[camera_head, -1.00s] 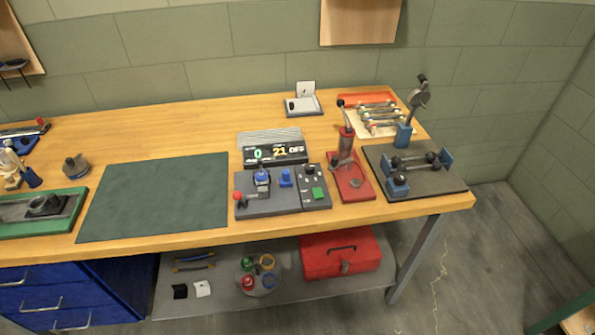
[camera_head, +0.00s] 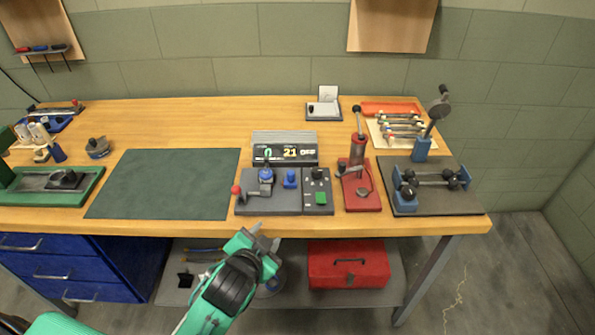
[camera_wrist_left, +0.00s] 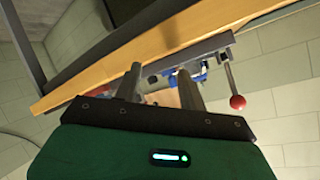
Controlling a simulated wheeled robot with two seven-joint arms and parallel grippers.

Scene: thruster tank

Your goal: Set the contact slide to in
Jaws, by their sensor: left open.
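The grey test unit (camera_head: 282,204) stands near the front edge of the bench. A lever with a red ball knob (camera_head: 236,189) is at its left end; the pictures do not label which part is the contact slide. A blue fixture (camera_head: 266,174) and a blue block (camera_head: 290,178) sit on top. My left gripper (camera_head: 265,236) is open and empty, in front of the bench edge and just below the unit. In the left wrist view, the red knob (camera_wrist_left: 237,102) hangs right of the fingers, apart from them. My right gripper is out of view.
A display (camera_head: 285,152) behind the unit reads 0, 21 and OFF. A switch panel with a green button (camera_head: 321,198) adjoins its right side. A red press (camera_head: 362,192) stands further right. The green mat (camera_head: 165,184) to the left is bare.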

